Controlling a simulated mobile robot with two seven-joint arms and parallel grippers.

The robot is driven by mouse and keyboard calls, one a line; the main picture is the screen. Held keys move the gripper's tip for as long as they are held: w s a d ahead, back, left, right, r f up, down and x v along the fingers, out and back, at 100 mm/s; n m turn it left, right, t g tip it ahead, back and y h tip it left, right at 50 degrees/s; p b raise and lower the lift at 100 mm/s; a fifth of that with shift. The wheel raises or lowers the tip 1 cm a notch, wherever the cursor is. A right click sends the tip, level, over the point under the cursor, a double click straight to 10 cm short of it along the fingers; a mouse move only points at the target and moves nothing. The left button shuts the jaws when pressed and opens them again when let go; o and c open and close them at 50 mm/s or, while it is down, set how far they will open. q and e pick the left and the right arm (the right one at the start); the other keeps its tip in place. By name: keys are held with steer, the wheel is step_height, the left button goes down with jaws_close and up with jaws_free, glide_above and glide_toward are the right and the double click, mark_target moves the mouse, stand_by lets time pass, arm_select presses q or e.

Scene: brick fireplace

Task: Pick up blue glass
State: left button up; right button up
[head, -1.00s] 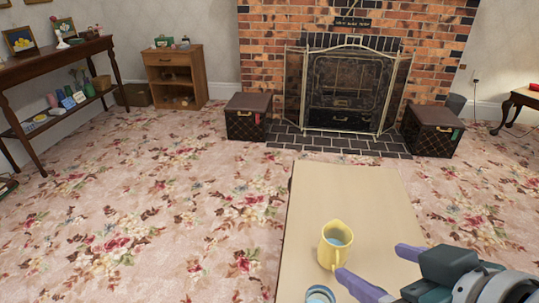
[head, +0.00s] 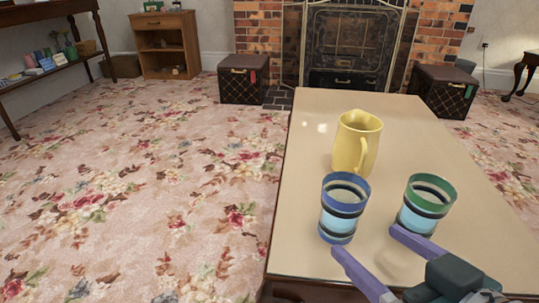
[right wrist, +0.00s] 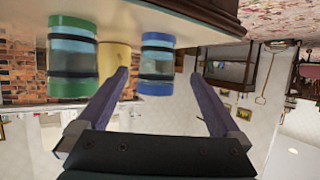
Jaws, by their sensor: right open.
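The blue glass (head: 341,222), with a blue rim and dark bands, stands upright near the front of the table. It also shows, upside down, in the right wrist view (right wrist: 156,65). A similar green-rimmed glass (head: 421,213) stands to its right; it also shows in the wrist view (right wrist: 72,62). My right gripper (head: 368,241) is open and empty at the table's front, its left finger close to the blue glass and its right finger close to the green-rimmed glass. I cannot tell whether they touch. In the wrist view the blue glass appears between the fingers (right wrist: 157,76). My left gripper is not in view.
A yellow pitcher (head: 354,145) stands just behind the blue glass. The glossy table (head: 310,120) is clear to the left and toward the back. Chests (head: 244,80) flank the fireplace beyond. The floral carpet on the left is open.

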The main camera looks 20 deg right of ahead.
mark_target(352, 221)
steer(key=b+x, duration=0.2)
steer(key=x, duration=0.2)
steer(key=shift+w, duration=0.3)
steer(key=b+x, duration=0.1)
steer(key=x, duration=0.1)
steer(key=b+x, duration=0.2)
steer(key=shift+w+d+r, duration=0.1)
steer(key=shift+w+d, duration=0.15)
steer(key=shift+w, duration=0.4)
steer(key=shift+s, duration=0.15)
steer(key=shift+c, duration=1.1)
steer(key=shift+r, duration=0.1)
steer(key=c, duration=1.3)
